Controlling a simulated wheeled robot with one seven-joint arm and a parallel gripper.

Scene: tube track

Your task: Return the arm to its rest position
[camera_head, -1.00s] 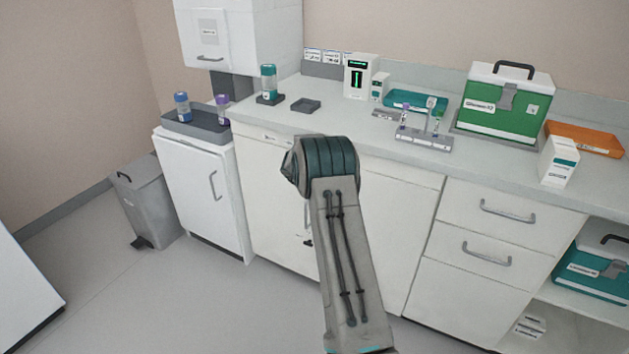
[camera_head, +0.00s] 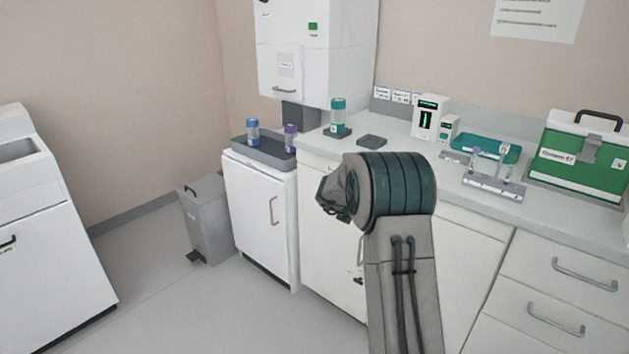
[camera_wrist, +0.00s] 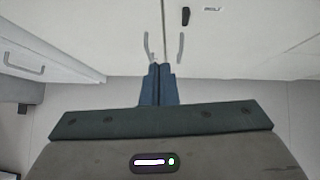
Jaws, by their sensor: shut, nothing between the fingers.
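My gripper (camera_wrist: 158,70) shows in the wrist view with its two blue-grey fingers together and nothing between them. Below and beyond it are white cabinet fronts with handles and the grey floor. In the head view my arm is folded in front of the lower cabinets, with a dark teal joint at its top; the fingers are hidden there. The gripper touches nothing that I can see.
The counter (camera_head: 400,150) carries a green and white case (camera_head: 580,160), a teal tray (camera_head: 487,146) and a tube rack (camera_head: 493,187). A grey bin (camera_head: 207,218) stands left of a white low cabinet (camera_head: 258,215).

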